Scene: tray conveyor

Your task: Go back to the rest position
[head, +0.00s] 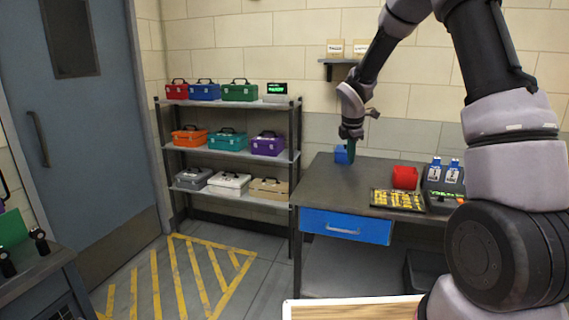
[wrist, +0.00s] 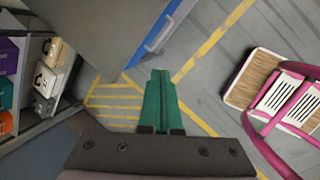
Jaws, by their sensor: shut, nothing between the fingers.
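My gripper (head: 351,152) is in front of the back wall, over the left part of the dark workbench (head: 340,181) in the head view. Its green fingers (wrist: 160,78) lie together in the wrist view, with nothing between them. A blue bin (head: 341,155) shows just beside and behind the fingertips in the head view. I cannot tell the exact gap between them. My arm comes down from the upper right.
A red bin (head: 405,177) and a tray of yellow pieces (head: 397,199) are on the workbench. A blue drawer (head: 346,226) is beneath. A rack (head: 297,160) of coloured toolboxes stands left. Yellow-striped floor (head: 190,280) is clear. A wood-topped, pink-edged thing (wrist: 243,78) shows in the wrist view.

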